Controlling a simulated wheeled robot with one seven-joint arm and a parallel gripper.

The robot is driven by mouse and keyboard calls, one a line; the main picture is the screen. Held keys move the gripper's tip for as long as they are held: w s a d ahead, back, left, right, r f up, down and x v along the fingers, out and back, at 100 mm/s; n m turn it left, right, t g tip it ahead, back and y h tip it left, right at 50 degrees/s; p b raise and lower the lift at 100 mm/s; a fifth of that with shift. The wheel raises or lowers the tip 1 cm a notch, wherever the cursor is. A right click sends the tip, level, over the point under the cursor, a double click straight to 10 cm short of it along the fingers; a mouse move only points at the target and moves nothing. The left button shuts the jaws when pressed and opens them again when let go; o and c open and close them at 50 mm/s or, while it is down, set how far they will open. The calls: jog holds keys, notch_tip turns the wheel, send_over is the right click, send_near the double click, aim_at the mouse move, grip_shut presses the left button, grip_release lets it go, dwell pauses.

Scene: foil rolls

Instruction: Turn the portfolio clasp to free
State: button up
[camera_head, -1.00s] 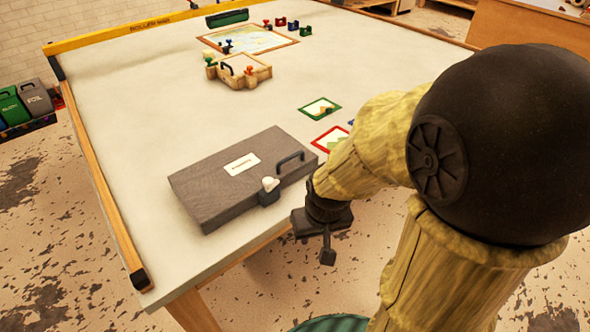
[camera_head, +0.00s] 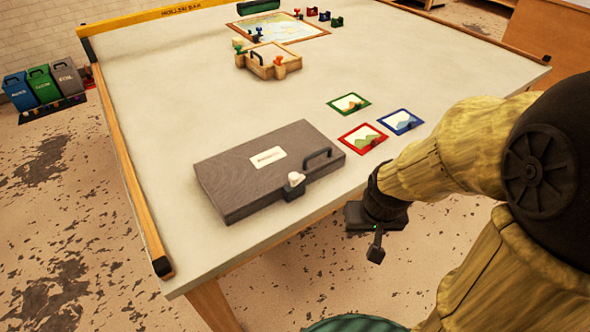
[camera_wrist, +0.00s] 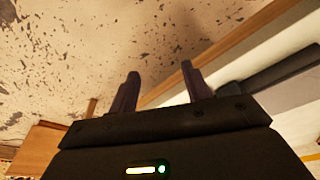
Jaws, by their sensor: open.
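The portfolio (camera_head: 235,178) is a flat grey case lying shut on the table near its front edge, with a white label and a dark handle (camera_head: 317,158). Its clasp (camera_head: 294,184), a dark block with a whitish knob on top, sits on the front side left of the handle. My gripper (camera_head: 376,250) hangs beyond the table's front edge, to the right of and lower than the clasp, touching nothing. In the wrist view, my gripper (camera_wrist: 160,85) shows two dark fingers spread apart with nothing between them. A dark grey shape, probably the portfolio, shows at the right there.
Red (camera_head: 362,139), green (camera_head: 349,104) and blue (camera_head: 401,122) framed pictures lie right of the portfolio. A wooden box (camera_head: 268,62) and a map (camera_head: 278,27) lie farther back. The table's (camera_head: 160,100) left part is clear. Coloured bins (camera_head: 40,85) stand on the floor at left.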

jog(key=w+a+r+n+g+p, duration=0.15)
jog(key=w+a+r+p, duration=0.45)
jog(key=w+r+p, duration=0.65)
notch_tip(320, 180, up, 4)
jog(key=n+g+p, duration=0.1)
jog(key=n+p, duration=0.3)
jog(key=p, duration=1)
send_over(294, 175)
jog(key=shift+s+f+b, duration=0.1)
jog(key=shift+b, duration=0.3)
notch_tip(294, 175, down, 17)
jog(key=p, duration=0.4)
jog(key=shift+f+p, duration=0.2)
jog(key=shift+p, duration=0.2)
